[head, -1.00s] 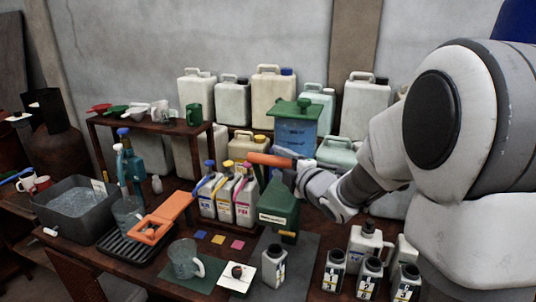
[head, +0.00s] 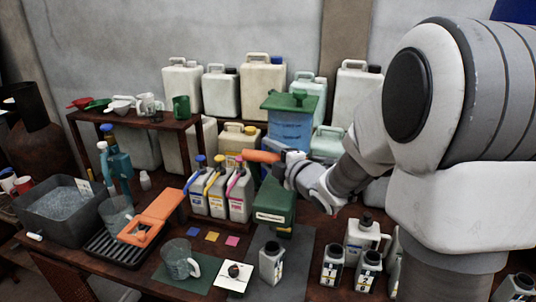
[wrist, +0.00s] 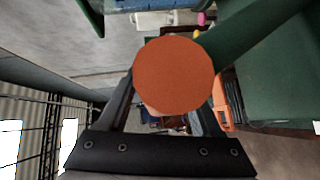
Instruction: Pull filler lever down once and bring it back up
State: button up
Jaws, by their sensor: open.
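The filler is a green body (head: 275,203) under a blue tank with a green lid (head: 291,122). Its lever has an orange handle (head: 262,156) that lies nearly level, pointing left. My gripper (head: 281,164) is open at the right end of the handle. In the wrist view the round orange handle end (wrist: 174,74) fills the space between my gripper's fingers (wrist: 168,102) and hides the fingertips. I cannot tell whether they touch it. The green lever arm (wrist: 258,38) runs to the upper right there.
White jugs (head: 264,85) stand behind the filler. Small jugs with coloured caps (head: 214,193) stand left of it. Several dark-capped bottles (head: 332,267) stand front right. A glass pitcher (head: 180,260) and a grey bottle (head: 271,263) stand in front.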

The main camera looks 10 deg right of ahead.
grip_shut()
dwell(1.4)
